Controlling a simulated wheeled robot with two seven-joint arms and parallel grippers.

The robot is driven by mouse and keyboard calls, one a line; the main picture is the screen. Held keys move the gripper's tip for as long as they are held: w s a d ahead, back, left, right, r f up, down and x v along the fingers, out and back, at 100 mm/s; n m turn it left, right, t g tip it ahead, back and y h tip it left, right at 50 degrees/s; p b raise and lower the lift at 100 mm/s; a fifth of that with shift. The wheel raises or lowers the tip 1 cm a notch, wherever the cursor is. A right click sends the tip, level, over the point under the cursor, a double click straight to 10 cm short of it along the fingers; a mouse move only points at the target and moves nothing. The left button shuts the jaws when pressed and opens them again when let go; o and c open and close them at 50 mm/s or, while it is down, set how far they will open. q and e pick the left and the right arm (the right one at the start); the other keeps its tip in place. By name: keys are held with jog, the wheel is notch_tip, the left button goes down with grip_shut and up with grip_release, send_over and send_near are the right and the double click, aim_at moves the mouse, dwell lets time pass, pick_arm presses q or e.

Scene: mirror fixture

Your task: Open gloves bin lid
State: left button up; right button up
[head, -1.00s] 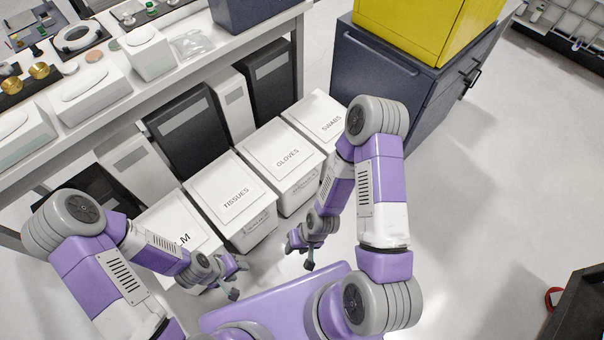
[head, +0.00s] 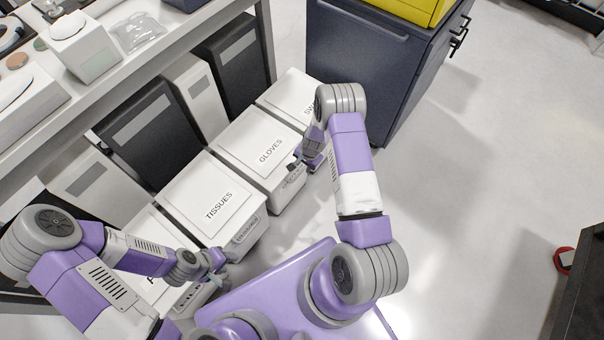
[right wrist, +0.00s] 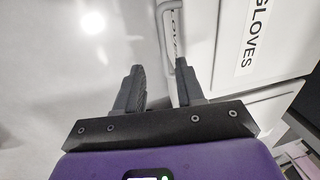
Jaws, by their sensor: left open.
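The gloves bin (head: 262,152) is a white box with a closed lid labelled GLOVES, in a row under the bench. Its labelled lid also shows in the right wrist view (right wrist: 238,40), at the upper right, with a handle-like bar along its edge. My right gripper (head: 297,165) is at the front edge of this bin. In the right wrist view its two fingers (right wrist: 160,82) are apart, with the bar's near end just beyond them and nothing clearly between them. My left gripper (head: 217,280) is low in front of the bin left of the tissues bin, open, its fingers partly hidden.
The tissues bin (head: 212,198) stands left of the gloves bin, and the swabs bin (head: 285,95) stands right of it, partly behind my right arm. A dark cabinet (head: 355,75) is at the back right. Open floor (head: 470,200) lies to the right.

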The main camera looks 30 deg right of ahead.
aim_at(301, 171)
jog(key=f+b, duration=0.1)
jog(key=f, duration=0.1)
jog(key=w+f+b, duration=0.1)
jog(key=f, duration=0.2)
jog(key=w+f+b, duration=0.1)
jog(key=f, duration=0.1)
jog(key=shift+w+d+f, duration=0.1)
jog(key=shift+f, duration=0.25)
grip_shut()
